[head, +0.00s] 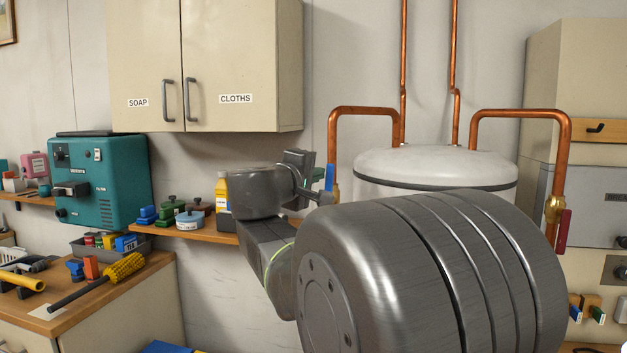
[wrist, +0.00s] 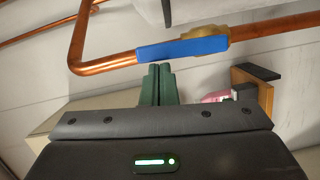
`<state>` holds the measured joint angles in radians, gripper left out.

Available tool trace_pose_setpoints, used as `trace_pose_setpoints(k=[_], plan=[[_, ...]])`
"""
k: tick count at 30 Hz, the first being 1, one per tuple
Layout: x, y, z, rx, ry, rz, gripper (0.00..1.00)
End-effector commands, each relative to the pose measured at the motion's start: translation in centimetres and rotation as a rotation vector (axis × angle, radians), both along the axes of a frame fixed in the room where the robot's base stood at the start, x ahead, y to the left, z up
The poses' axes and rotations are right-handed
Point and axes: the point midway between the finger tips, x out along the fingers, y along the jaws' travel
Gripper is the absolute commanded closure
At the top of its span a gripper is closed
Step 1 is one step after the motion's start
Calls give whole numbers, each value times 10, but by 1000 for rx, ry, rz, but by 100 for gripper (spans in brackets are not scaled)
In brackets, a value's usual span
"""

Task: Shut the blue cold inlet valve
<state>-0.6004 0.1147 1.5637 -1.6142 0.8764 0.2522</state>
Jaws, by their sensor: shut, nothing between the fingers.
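The blue valve handle (head: 330,177) is on the left copper pipe beside the tank. In the wrist view the blue handle (wrist: 182,49) lies along the pipe, in line with it, joined to a brass valve body (wrist: 210,33). My gripper (wrist: 158,68) is shut and empty, its green fingers pressed together. Their tips are just below the handle's middle in the wrist view; I cannot tell whether they touch it. In the head view my gripper (head: 318,174) is immediately left of the handle, and my arm hides part of the valve's surroundings.
A red-handled valve (head: 563,230) is on the right copper pipe. The white tank (head: 435,166) stands between the pipes. A wooden shelf (head: 196,232) with tubs and a yellow bottle (head: 222,189) runs behind my arm. A wall cabinet (head: 235,70) hangs above.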

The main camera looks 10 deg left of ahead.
Motion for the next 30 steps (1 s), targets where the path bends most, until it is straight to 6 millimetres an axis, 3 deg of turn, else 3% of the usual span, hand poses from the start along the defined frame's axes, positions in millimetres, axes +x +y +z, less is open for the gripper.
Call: trace_pose_setpoints(k=[8,30], plan=[[-1,-13,-3,179,-9,-3,100],[-2,-59,-12,882,-32,-2,100]])
